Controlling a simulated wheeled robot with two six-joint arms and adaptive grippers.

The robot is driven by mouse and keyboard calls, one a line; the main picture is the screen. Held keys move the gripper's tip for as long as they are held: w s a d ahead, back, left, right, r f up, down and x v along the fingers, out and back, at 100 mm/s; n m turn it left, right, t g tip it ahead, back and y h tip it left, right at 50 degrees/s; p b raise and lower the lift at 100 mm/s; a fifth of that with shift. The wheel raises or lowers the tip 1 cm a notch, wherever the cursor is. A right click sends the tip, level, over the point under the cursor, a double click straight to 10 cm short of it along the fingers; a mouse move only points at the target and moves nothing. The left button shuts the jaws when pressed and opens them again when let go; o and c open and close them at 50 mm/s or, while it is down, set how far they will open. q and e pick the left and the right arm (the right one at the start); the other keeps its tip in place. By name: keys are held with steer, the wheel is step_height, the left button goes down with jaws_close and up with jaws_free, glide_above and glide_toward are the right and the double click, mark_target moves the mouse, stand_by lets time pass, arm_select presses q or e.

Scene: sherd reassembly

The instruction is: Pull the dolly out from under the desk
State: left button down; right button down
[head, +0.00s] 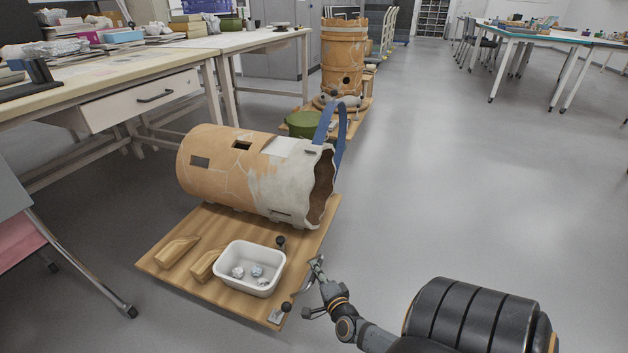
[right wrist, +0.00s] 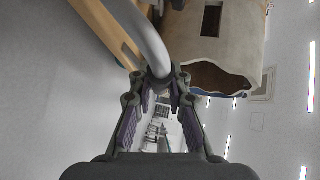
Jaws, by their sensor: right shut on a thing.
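The dolly is a wooden board (head: 205,225) on the floor in front of the desk (head: 95,75). How far it reaches under the desk is hard to tell. A large cracked tan-and-white vessel (head: 235,170) lies on its side on it, with a blue strap (head: 327,130) at its open end. My right gripper (head: 314,287) is at the dolly's right edge, shut on its curved metal handle. In the right wrist view the grey handle (right wrist: 148,40) runs between the fingers of the gripper (right wrist: 160,95). My left gripper is not in view.
A white tub (head: 249,268) with crumpled pieces and two tan wedges (head: 178,250) lie on the board. A chair (head: 25,235) stands at the left. A second loaded dolly with an upright vessel (head: 344,60) stands behind. The floor to the right (head: 450,180) is clear.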

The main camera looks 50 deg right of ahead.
steer(key=c, duration=1.3)
jaws_free()
steer(key=v, duration=1.2)
steer(key=shift+f, duration=0.1)
